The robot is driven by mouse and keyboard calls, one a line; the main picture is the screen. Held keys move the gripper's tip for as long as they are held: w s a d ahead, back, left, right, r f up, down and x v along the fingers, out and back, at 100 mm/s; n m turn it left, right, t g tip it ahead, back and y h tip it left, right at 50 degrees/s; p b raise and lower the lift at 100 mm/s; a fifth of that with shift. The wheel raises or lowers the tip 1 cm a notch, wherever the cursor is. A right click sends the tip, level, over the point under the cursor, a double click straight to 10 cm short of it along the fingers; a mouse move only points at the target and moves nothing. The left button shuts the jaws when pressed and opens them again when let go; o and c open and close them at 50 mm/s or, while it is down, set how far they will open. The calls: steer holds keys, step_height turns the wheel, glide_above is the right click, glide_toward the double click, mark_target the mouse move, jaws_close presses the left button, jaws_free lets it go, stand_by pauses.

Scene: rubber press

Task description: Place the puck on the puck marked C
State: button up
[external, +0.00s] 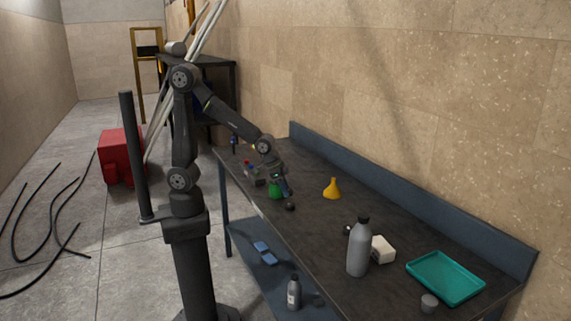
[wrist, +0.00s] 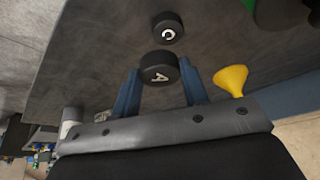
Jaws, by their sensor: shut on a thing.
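My gripper (external: 287,191) is low over the left part of the workbench. In the wrist view, its two blue fingers (wrist: 159,75) are shut on a black puck marked with a white A (wrist: 158,68). A second black puck, marked C (wrist: 168,27), is just beyond puck A in that view, with a narrow strip of bench showing between them. In the external view, a small dark puck (external: 290,207) shows just below the fingers; its letter is too small to read.
A yellow funnel (external: 332,188) stands right of the gripper, and a green object (external: 275,192) is close on its left. A grey bottle (external: 358,250), a white block (external: 383,249) and a teal tray (external: 446,278) are farther right. The bench between funnel and bottle is mostly clear.

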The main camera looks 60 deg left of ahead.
mark_target(288, 204)
steer(key=shift+w+a+f, duration=0.5)
steer(key=shift+w+f, duration=0.05)
steer(key=shift+w, duration=0.25)
steer(key=shift+f, duration=2.05)
steer(key=shift+f, duration=0.15)
steer(key=o, duration=1)
steer(key=shift+o, duration=0.2)
steer(key=v, duration=1.2)
